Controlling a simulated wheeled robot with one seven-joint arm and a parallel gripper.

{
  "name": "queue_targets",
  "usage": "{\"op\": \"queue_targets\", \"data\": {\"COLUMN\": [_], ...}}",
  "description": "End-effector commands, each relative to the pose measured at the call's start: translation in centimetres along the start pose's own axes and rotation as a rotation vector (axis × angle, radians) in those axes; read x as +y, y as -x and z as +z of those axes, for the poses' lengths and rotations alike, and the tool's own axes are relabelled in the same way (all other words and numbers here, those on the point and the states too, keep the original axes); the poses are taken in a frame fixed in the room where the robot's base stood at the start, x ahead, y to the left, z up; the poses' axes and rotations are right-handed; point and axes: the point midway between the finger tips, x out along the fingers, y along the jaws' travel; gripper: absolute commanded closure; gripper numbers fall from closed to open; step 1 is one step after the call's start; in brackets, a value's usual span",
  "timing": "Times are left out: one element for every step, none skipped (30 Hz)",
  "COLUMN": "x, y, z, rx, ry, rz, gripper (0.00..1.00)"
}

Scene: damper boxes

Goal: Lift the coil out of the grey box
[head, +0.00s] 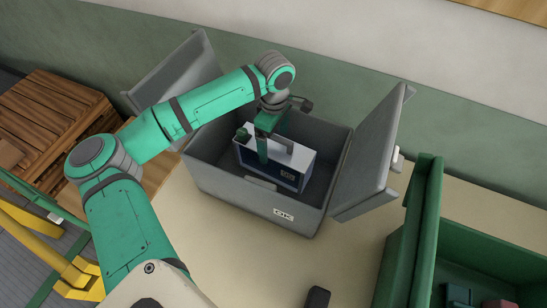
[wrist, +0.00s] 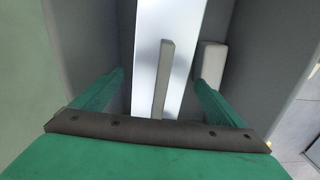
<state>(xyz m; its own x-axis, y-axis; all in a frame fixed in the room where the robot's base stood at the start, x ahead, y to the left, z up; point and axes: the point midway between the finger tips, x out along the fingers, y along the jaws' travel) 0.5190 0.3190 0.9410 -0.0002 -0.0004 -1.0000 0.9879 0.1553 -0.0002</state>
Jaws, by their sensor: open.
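The grey box (head: 240,198) stands on the pale table with its two lid flaps open. Inside it is the coil (head: 290,178), a block with a dark blue front and a white top, which also shows in the wrist view (wrist: 148,60). A grey upright handle (wrist: 163,80) runs along its top. My gripper (head: 266,146) is in the box mouth, above the coil. In the wrist view its open fingers (wrist: 158,88) are on either side of the handle, with gaps on both sides. Whether the fingertips touch the coil's top cannot be told.
The box's walls stand close around my gripper, and its raised flaps (head: 372,155) flank the arm. A green bin (head: 422,215) with small parts is at the right. A small black object (head: 317,298) lies at the front edge. Wooden pallets (head: 55,110) and a yellow frame are left.

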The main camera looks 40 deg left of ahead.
Motion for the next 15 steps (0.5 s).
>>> {"op": "queue_targets", "data": {"x": [-0.1, -0.1, -0.1, 0.0, 0.0, 0.0, -0.1, -0.1, -0.1, -0.1, 0.0, 0.0, 0.0, 0.0, -0.1], "y": [-0.8, -1.2, -1.7, -2.0, -2.3, -2.5, -2.7, -2.8, -2.9, -2.9, -2.9, -2.9, -2.9, -2.9, -2.9], "z": [-0.1, -0.1, -0.1, -0.1, -0.1, -0.2, -0.2, -0.2, -0.2, -0.2, -0.2, -0.2, -0.2, -0.2, -0.2], "rx": [-0.003, -0.002, -0.003, -0.002, -0.001, -0.001, -0.001, -0.001, 0.0, 0.0, 0.0, 0.0, 0.0, 0.0, 0.0], "ry": [0.001, 0.001, 0.002, 0.002, 0.003, 0.003, 0.003, 0.003, 0.003, 0.003, 0.003, 0.003, 0.003, 0.003, 0.003], "rz": [-0.001, -0.001, -0.001, -0.001, 0.0, 0.0, 0.0, 0.0, 0.0, 0.0, 0.0, 0.0, 0.0, 0.0, 0.0], "gripper": [0.08, 0.08, 0.08, 0.08, 0.08, 0.08, 0.08, 0.08, 0.08, 0.08, 0.08, 0.08, 0.08, 0.08, 0.1]}}
